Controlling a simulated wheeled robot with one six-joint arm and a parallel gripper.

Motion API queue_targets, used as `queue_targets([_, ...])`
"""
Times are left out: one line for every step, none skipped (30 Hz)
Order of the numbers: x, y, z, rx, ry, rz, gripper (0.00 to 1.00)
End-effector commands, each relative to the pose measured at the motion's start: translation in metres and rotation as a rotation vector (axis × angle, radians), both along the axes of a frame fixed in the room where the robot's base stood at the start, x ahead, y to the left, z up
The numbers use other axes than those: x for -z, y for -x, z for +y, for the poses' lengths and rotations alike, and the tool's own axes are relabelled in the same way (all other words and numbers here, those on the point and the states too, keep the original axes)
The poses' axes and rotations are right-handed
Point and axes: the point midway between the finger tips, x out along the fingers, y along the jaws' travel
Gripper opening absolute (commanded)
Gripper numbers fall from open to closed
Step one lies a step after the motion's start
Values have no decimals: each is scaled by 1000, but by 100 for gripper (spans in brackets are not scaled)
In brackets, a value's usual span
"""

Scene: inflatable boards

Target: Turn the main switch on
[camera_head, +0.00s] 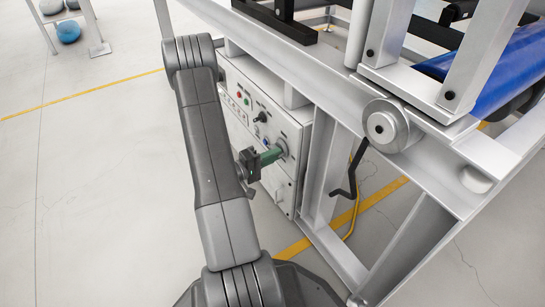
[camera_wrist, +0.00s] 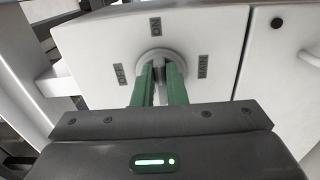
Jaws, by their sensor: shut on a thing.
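The main switch (camera_head: 282,148) is a round grey rotary switch on the front of a white control box (camera_head: 235,125). In the wrist view the switch (camera_wrist: 160,56) has the labels OFF to its left, ON above it and MAIN to its right. My gripper (camera_head: 274,154) has green fingers and reaches the switch from the left in the head view. In the wrist view the fingers (camera_wrist: 160,80) are shut on the switch's handle, one on each side. The handle stands roughly upright in that picture, in line with ON; the fingers hide part of it.
The box sits under a grey metal frame (camera_head: 330,180) with beams and a roller end (camera_head: 388,125). A black hooked bar (camera_head: 350,178) hangs right of the box. Other small knobs and buttons (camera_head: 243,98) are on the panel.

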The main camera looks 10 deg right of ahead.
Motion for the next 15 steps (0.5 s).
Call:
queue_targets([1,0,0,1,-3,1,0])
queue_targets([1,0,0,1,-3,1,0])
queue_targets([1,0,0,1,-2,2,0])
queue_targets([1,0,0,1,-2,2,0])
queue_targets([1,0,0,1,-2,2,0])
queue_targets([1,0,0,1,-2,2,18])
queue_targets([1,0,0,1,-2,2,24])
queue_targets([1,0,0,1,-2,2,29])
queue_targets([1,0,0,0,-2,2,34])
queue_targets([1,0,0,0,-2,2,34])
queue_targets([1,0,0,0,-2,2,34])
queue_targets([1,0,0,0,-1,1,34])
queue_targets([1,0,0,0,-1,1,34])
queue_targets([1,0,0,0,-1,1,34])
queue_targets([0,0,0,0,-1,1,34])
